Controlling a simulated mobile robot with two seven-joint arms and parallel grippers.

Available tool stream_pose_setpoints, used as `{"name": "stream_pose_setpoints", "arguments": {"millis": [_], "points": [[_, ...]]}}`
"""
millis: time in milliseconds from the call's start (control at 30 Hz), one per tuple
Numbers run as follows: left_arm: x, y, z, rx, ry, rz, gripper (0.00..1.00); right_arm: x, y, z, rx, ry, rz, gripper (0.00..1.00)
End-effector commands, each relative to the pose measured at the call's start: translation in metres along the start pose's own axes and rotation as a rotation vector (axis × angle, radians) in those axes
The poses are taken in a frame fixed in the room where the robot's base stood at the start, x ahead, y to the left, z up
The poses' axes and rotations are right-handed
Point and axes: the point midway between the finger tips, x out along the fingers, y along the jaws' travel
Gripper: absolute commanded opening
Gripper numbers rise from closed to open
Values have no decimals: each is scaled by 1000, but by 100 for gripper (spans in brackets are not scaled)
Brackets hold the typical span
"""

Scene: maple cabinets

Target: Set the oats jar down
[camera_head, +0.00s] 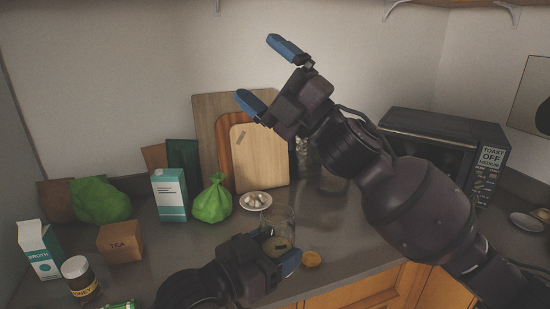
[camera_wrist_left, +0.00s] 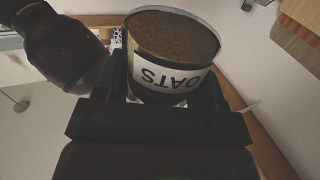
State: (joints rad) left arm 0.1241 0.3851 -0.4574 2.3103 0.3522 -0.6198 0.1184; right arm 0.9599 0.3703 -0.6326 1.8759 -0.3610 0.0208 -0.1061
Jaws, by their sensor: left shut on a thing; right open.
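The oats jar (camera_head: 278,224) is a clear glass jar with contents in its lower part, near the front of the counter. In the left wrist view the oats jar (camera_wrist_left: 172,45) shows brown contents and a white label reading OATS upside down. My left gripper (camera_head: 279,259) is shut around the jar's side. The jar's base is hidden behind the gripper, so I cannot tell whether it touches the counter. My right gripper (camera_head: 267,76) is open and empty, raised high in front of the cutting boards.
A green bag (camera_head: 212,203), teal carton (camera_head: 170,197), tea box (camera_head: 120,242) and honey jar (camera_head: 79,278) stand left.

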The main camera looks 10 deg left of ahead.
Motion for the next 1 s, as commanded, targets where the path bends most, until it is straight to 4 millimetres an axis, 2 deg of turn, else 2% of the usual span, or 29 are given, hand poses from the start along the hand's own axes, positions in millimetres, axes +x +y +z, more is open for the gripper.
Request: {"name": "stream_pose_setpoints", "arguments": {"millis": [33,200,500,633,800,867,1000], "points": [[0,0,-1,0,2,0,34,12,5,-12,-54,59,-8,94],[0,0,-1,0,1,0,34,42,13,-55,-241,259,-38,94],[0,0,-1,0,2,0,34,70,9,-126,-606,645,-104,94],[0,0,-1,0,1,0,34,71,-1,-150,-778,832,-143,94],[0,0,-1,0,2,0,34,63,-19,-167,-1019,1108,-213,94],[0,0,-1,0,2,0,34,56,-27,-168,-1109,1220,-248,94],[0,0,0,0,1,0,34,34,-46,-157,-1282,1478,-339,94]]}}
